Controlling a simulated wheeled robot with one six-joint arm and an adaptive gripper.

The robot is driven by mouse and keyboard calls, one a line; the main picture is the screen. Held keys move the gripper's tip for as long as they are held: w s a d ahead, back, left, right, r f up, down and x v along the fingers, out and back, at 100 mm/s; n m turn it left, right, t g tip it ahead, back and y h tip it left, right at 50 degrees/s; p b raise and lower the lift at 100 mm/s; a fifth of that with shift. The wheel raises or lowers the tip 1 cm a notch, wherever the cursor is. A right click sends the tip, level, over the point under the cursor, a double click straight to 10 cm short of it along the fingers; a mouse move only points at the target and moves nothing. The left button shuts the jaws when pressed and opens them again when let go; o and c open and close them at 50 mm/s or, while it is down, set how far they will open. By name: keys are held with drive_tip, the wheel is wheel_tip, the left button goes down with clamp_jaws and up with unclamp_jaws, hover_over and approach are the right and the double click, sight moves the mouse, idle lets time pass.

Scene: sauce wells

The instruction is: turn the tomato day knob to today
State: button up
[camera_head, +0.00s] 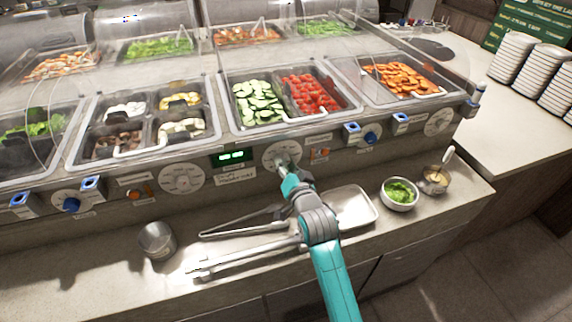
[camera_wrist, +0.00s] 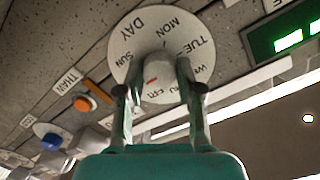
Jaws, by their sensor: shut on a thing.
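The white day dial (camera_head: 272,152) is on the sloped front panel, below the cucumber and tomato wells. In the wrist view, the dial (camera_wrist: 141,38) appears rotated, with DAY, SUN, MON and TUES readable; lower words are partly covered. A pale round knob (camera_wrist: 153,66) is at its centre, with a short red mark on its left side. My gripper (camera_head: 284,169) reaches up to the dial. In the wrist view, my gripper (camera_wrist: 157,80) has a finger on each side of the knob and is shut on it. The sliced tomatoes (camera_head: 309,92) lie in their well above.
A green lit display (camera_head: 231,156) and handwritten card (camera_head: 236,174) are left of the dial. An orange button (camera_head: 319,154) and blue knob (camera_head: 371,138) are to its right. Tongs (camera_head: 245,261), a metal tray (camera_head: 353,207) and a bowl of greens (camera_head: 399,194) lie on the counter below.

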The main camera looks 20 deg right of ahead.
drive_tip(key=o, duration=1.2)
drive_tip(key=shift+c, duration=0.2)
drive_tip(key=s+r, duration=0.1)
drive_tip(key=s, duration=1.1)
